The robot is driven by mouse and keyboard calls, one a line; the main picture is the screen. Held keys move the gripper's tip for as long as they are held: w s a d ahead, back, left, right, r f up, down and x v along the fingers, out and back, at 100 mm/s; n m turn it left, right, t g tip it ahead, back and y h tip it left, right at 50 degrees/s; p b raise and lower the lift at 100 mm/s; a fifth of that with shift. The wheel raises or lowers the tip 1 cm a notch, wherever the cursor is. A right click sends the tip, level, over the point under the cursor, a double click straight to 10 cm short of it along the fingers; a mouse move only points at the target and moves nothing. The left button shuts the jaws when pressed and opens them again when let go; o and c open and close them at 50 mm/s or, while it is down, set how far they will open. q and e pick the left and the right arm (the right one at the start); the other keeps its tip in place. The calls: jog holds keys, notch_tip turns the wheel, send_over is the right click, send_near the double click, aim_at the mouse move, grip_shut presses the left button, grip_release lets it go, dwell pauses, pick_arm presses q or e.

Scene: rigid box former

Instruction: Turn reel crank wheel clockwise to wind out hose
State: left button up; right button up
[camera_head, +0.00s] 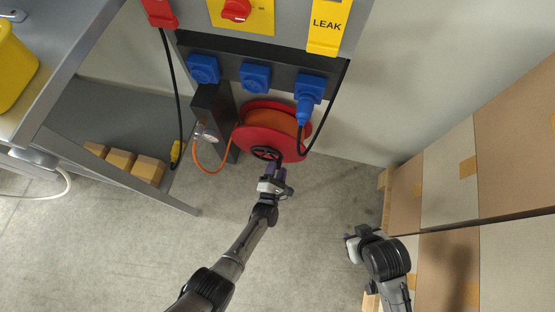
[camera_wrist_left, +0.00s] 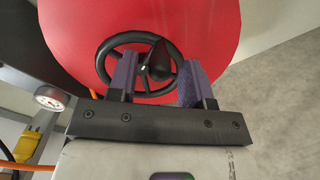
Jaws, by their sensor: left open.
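The red hose reel (camera_head: 264,135) with orange hose (camera_head: 272,121) wound on it stands below the grey panel. Its black crank wheel (camera_head: 266,153) faces me on the front disc. In the left wrist view the wheel (camera_wrist_left: 113,50) shows large, with a dark knob (camera_wrist_left: 157,62) on it. My left gripper (camera_head: 270,171) is at the wheel's lower edge. In the left wrist view its two purple fingers (camera_wrist_left: 156,88) are open, apart on either side of the wheel's lower part and knob. I cannot tell whether they touch it. My right arm (camera_head: 385,258) is at the lower right; its fingers are not clear.
Blue sockets (camera_head: 255,77) line the panel above the reel, with a black cable on the right one. A gauge (camera_wrist_left: 48,98) and orange hose are left of the reel. A bench with boxes (camera_head: 134,164) stands left; stacked cartons (camera_head: 450,180) stand right. The floor between is clear.

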pick_arm(q)
jog(key=p+v, duration=0.4)
jog(key=v, duration=0.9)
